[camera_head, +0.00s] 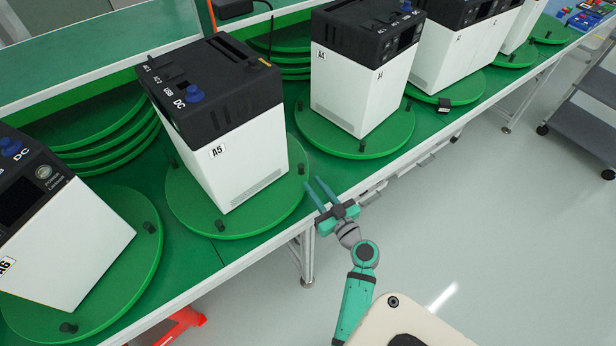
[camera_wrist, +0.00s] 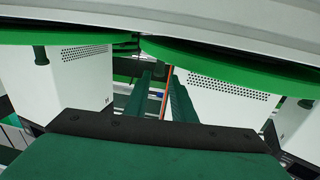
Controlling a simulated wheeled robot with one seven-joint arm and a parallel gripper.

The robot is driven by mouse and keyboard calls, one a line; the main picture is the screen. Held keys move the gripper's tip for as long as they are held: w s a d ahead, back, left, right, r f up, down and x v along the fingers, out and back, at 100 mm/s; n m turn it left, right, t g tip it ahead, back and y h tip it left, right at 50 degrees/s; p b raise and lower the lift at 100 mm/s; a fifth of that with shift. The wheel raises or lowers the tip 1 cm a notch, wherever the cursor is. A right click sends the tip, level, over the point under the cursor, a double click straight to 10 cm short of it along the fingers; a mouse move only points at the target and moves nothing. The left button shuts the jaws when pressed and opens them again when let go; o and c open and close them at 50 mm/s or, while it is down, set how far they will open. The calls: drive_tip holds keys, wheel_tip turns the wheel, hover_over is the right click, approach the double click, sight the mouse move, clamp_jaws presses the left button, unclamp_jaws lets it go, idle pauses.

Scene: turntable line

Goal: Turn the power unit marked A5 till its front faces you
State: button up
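The power unit marked A5 (camera_head: 240,165) is a white box with a black top. It stands upright on a round green turntable (camera_head: 190,215) with black pegs. A broad white side with the A5 label and a vent faces my camera; lettering and a blue knob sit at the top's left end. No screen shows on it. My gripper (camera_head: 313,181) is open and empty, its two fingers by the turntable's right rim, near a peg (camera_head: 304,168). In the wrist view the open fingers (camera_wrist: 160,82) show between two vented white units, seen upside down; their labels are unreadable.
Unit A4 (camera_head: 360,85) stands on the turntable to the right, and unit A6 (camera_head: 65,245) on the one to the left. Green discs are stacked behind. A grey cart (camera_head: 590,105) stands far right. The floor (camera_head: 500,200) before the bench is mostly clear.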

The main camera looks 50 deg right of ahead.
drive_tip(key=shift+v, duration=1.05)
